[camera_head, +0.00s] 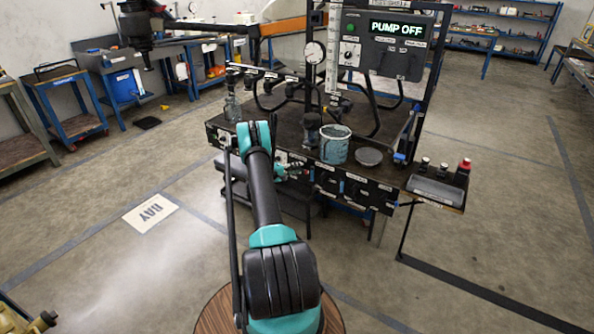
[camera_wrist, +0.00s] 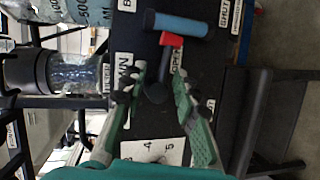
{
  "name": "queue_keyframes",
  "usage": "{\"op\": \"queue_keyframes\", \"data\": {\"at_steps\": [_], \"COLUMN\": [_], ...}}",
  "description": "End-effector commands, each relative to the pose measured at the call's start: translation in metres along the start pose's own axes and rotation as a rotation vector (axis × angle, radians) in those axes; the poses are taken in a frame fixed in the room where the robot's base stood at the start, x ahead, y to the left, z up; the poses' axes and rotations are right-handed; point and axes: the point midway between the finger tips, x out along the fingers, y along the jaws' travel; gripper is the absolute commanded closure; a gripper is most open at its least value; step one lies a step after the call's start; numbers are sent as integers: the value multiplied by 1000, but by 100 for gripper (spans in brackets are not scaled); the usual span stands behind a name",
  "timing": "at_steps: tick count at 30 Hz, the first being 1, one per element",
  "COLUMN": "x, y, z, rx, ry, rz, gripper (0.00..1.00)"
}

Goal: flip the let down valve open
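The let down valve (camera_wrist: 156,91) shows in the wrist view as a black knob with a dark stem and a red tip, on a black panel. A partly hidden label ending in "WN" is beside it, and another label, seemingly "OPEN", lies near the stem. My gripper (camera_wrist: 154,88) is open, its two green fingers on either side of the knob. Whether the fingers touch it, I cannot tell. In the head view my gripper (camera_head: 291,170) is at the bench's front panel, and the valve cannot be made out there.
A blue-handled lever (camera_wrist: 178,24) is close to the red tip, with a "SHUT" label beyond. A glass jar (camera_wrist: 75,72) stands left in the wrist view. On the bench are a bucket (camera_head: 334,150) and a round lid (camera_head: 369,156). The display (camera_head: 397,28) reads "PUMP OFF".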

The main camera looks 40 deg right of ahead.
Motion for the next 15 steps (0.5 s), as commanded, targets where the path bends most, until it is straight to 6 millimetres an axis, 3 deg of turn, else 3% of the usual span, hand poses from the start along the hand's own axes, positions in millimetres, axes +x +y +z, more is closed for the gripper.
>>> {"op": "queue_keyframes", "data": {"at_steps": [8, 15], "x": [-5, -45], "y": [0, -1], "z": [0, 0], "rx": [0, -1], "ry": [-1, 2], "rz": [-1, -1], "gripper": [70, 70]}}
